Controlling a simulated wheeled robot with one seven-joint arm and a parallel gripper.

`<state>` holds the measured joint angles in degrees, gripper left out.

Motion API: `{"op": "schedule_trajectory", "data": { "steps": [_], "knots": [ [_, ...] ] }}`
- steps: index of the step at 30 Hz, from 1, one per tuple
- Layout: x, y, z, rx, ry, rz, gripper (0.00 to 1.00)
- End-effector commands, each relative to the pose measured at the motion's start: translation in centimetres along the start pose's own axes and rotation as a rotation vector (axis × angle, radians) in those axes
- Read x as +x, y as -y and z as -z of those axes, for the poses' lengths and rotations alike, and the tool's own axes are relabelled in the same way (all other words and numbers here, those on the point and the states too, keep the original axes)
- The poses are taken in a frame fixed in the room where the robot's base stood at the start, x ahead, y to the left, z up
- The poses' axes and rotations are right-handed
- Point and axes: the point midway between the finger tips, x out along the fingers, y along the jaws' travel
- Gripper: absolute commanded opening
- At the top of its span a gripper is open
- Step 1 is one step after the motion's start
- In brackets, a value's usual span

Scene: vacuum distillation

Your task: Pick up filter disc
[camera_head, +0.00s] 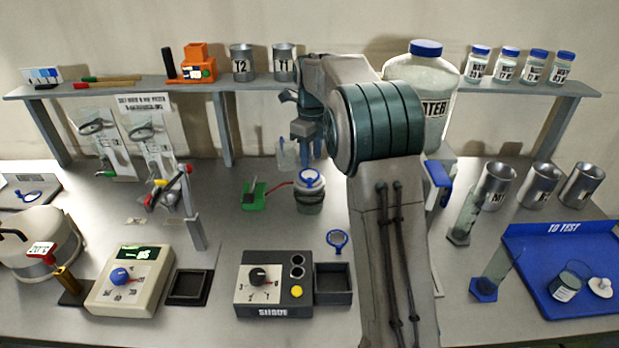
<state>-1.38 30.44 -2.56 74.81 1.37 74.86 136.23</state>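A small round disc (338,240) with a blue rim and a short tab lies on the bench, just left of my arm. A similar blue-rimmed disc (309,178) shows on top of a white-topped vessel (309,199) mid-bench. Another blue ring (28,195) lies on the scale at far left. I cannot tell for sure which one is the filter disc.
A control box (273,283) with a black tray (333,284) stands in front. A green clamp (252,195) is left of the vessel. The water bottle (421,90) stands behind my arm. The blue tray (520,260) is at right.

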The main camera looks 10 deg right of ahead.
Motion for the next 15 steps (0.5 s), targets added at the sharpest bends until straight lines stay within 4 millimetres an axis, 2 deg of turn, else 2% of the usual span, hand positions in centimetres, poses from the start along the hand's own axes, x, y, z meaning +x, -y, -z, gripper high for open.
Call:
{"op": "schedule_trajectory", "data": {
  "steps": [3, 10, 15],
  "knots": [
    [1.6, 0.0, 0.0, -0.001, -0.001, -0.002, 0.38],
    [3.2, 0.0, -0.2, -0.001, -0.001, -0.001, 0.38],
    [5.8, 0.1, -0.7, -0.001, -0.002, -0.002, 0.38]
  ]
}}
